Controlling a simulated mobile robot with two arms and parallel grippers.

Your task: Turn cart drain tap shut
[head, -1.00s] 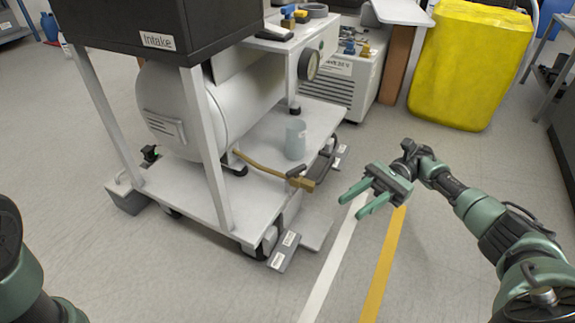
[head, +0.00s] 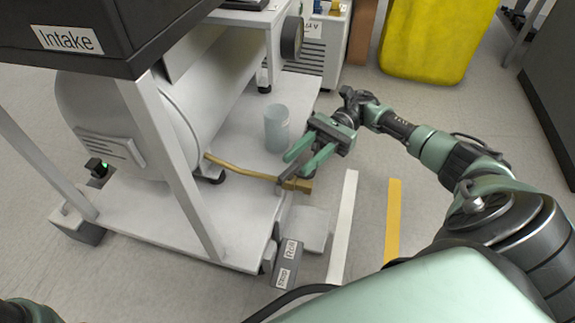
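The cart drain tap (head: 298,184) is a brass valve at the end of a bent brass pipe (head: 240,171) that comes from under the white compressor tank (head: 90,105). Its small dark handle is partly hidden and its exact angle is hard to tell. My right gripper (head: 296,166) has green fingers, spread apart and empty. Its fingertips are just above and behind the tap in the picture; I cannot tell whether they touch it. My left gripper is out of view.
The white cart deck (head: 185,222) carries a translucent cup (head: 277,128) close to my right fingers. A cart post (head: 165,150) and the dark Intake box (head: 110,35) stand at left. A yellow container (head: 435,40) stands behind.

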